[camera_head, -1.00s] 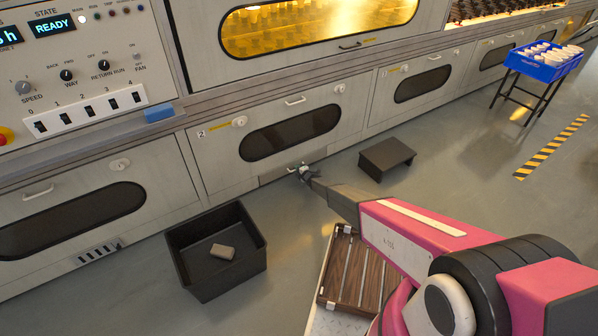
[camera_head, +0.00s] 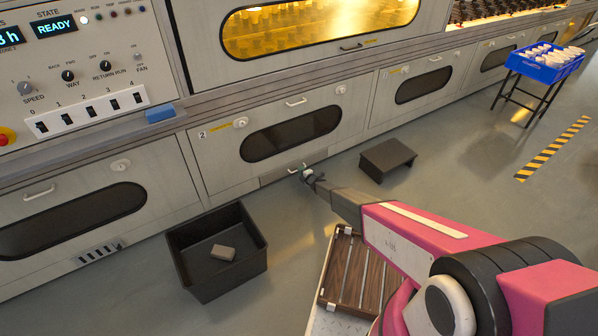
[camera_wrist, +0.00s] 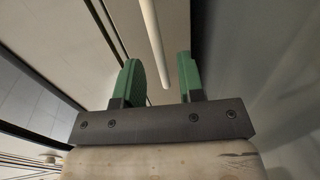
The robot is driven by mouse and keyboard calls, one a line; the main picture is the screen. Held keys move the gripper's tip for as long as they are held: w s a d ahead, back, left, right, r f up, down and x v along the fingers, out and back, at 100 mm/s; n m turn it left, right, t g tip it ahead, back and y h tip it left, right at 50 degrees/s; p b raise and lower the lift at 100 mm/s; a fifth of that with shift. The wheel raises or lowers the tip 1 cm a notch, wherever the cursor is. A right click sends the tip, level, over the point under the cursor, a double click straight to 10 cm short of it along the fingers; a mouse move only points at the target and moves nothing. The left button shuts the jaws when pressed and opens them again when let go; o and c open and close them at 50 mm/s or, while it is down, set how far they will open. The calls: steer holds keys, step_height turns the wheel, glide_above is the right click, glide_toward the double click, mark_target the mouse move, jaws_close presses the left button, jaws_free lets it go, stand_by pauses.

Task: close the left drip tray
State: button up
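The drip tray front (camera_head: 277,178) is a low grey panel at the foot of the machine, under the door marked 2. It looks about flush with the machine, but I cannot tell whether a small gap is left. Its pale bar handle (camera_head: 296,169) shows just beyond my gripper (camera_head: 306,174). In the wrist view, the green fingers of my gripper (camera_wrist: 160,80) stand apart. The white handle bar (camera_wrist: 152,40) runs lengthwise in the space between them, with clearance on both sides. Whether the bar lies between the fingertips or beyond them is unclear.
A black bin (camera_head: 215,250) with a small grey-brown block (camera_head: 222,252) stands left of my arm. A low black step (camera_head: 387,158) stands to the right, close to the machine. A blue crate (camera_head: 545,62) sits on a stand at far right. The floor between is clear.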

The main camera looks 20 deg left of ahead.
steer(key=v, duration=0.7)
steer(key=shift+r, duration=0.1)
steer(key=d+r+m+h, duration=0.9)
steer(key=d+r+m, duration=0.2)
steer(key=d+r, duration=0.95)
steer(key=s+d+r+m+g+h, duration=0.1)
steer(key=s+d+r+m+h, duration=0.1)
steer(key=s+d+r+m, duration=0.45)
steer(key=s+d+r+m+g+h, duration=0.15)
steer(key=s+d+r, duration=0.25)
steer(key=d, duration=0.6)
steer(key=s+d+r+m+g, duration=0.2)
steer(key=s+d+r+m, duration=0.1)
steer(key=s, duration=0.5)
steer(key=s+d+r+m+g, duration=0.3)
steer(key=s+d+r, duration=0.2)
steer(key=s+r, duration=0.2)
steer(key=s+d+r+m+g, duration=0.2)
steer(key=s+r, duration=0.4)
steer(key=s, duration=0.5)
steer(key=shift+d+m+g, duration=0.35)
steer(key=shift+d+m, duration=0.15)
steer(key=shift+d, duration=0.6)
